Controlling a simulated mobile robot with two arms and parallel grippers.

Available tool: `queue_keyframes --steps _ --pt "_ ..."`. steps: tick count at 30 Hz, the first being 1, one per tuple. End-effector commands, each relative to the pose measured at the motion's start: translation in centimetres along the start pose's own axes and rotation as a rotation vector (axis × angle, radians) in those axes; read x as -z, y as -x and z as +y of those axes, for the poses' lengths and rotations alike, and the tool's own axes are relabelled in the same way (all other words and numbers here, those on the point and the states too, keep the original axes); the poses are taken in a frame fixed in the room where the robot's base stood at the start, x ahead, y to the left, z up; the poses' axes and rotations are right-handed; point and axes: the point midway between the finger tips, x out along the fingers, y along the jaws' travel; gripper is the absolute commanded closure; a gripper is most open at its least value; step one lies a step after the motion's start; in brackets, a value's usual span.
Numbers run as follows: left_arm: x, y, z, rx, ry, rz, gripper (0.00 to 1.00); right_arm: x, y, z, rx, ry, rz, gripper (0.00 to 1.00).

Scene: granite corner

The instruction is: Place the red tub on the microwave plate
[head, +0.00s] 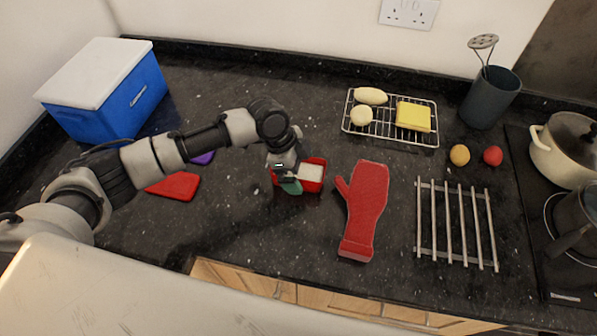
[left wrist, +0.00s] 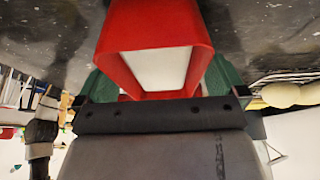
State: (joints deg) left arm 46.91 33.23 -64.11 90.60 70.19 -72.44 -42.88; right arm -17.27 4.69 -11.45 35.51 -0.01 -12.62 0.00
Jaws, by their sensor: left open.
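The red tub (head: 318,185) stands on the dark counter near the middle of the head view, with white contents. My left gripper (head: 287,184) is over its left side and covers part of it. In the left wrist view, the tub (left wrist: 112,62) lies between the two green fingers of the open gripper (left wrist: 160,82), one finger on each side. I cannot tell whether the fingers touch it. No microwave plate shows in either view. My right gripper is not in view.
A red oven mitt (head: 366,205) lies just right of the tub, with a bar trivet (head: 433,220) beyond. A wire rack (head: 387,127) with food is behind. A blue cooler (head: 125,105) stands at back left; a flat red item (head: 174,186) lies under my left arm. Pots are far right.

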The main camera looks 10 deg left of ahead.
Motion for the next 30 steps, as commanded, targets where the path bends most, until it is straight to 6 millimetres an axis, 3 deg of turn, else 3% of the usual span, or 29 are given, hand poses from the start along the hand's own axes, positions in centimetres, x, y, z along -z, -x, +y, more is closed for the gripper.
queue_keyframes --steps 26,30 --pt "-0.19 -0.41 0.01 0.000 0.000 0.001 0.00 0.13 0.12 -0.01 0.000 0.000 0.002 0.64" --pt "-0.19 -0.41 0.00 0.000 0.000 0.001 0.20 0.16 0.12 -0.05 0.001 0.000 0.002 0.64"
